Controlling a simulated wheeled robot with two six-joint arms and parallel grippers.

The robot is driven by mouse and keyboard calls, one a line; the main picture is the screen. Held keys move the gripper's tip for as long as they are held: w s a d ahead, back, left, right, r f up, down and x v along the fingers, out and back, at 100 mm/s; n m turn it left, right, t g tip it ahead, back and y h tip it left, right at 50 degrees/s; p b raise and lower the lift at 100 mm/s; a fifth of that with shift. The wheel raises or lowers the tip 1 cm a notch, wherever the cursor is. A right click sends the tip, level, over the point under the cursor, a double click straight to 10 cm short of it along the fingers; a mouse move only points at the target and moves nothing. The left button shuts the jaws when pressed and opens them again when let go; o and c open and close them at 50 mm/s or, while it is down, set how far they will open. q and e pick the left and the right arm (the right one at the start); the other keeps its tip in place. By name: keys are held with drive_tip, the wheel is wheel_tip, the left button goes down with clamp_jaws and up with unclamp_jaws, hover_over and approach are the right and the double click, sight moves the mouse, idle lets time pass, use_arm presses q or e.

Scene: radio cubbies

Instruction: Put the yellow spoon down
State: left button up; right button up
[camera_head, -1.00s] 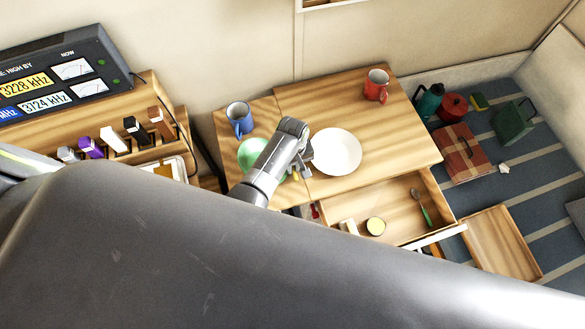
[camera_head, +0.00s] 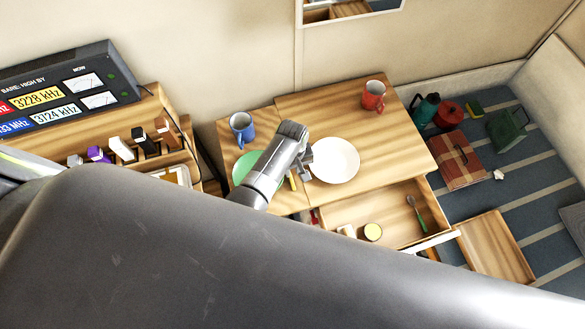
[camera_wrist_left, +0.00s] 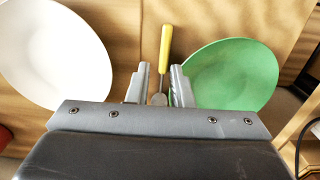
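The yellow spoon (camera_wrist_left: 165,45) shows in the left wrist view, its handle pointing away from me and its metal end between my fingers. It appears to lie on the wooden table between the white plate (camera_wrist_left: 55,50) and the green plate (camera_wrist_left: 232,75). My left gripper (camera_wrist_left: 160,84) is open, with a finger on each side of the spoon and gaps beside it. In the head view, my left gripper (camera_head: 305,164) is over the table beside the white plate (camera_head: 335,160), and a bit of the yellow handle (camera_head: 293,183) shows below it. My right gripper is not in view.
A blue mug (camera_head: 241,128) stands behind the green plate (camera_head: 245,167). A red mug (camera_head: 373,97) stands at the table's back right. An open drawer (camera_head: 390,205) in front holds a green-handled utensil (camera_head: 416,212) and a round yellowish item (camera_head: 373,232). The table's right part is clear.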

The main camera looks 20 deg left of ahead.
use_arm(q)
wheel_tip(320, 180, up, 3)
drive_tip(key=shift+f+p, duration=0.1)
drive_tip(key=shift+p, duration=0.9)
wheel_tip(320, 180, up, 4)
hover_over(292, 177)
drive_tip(key=shift+r, duration=0.65)
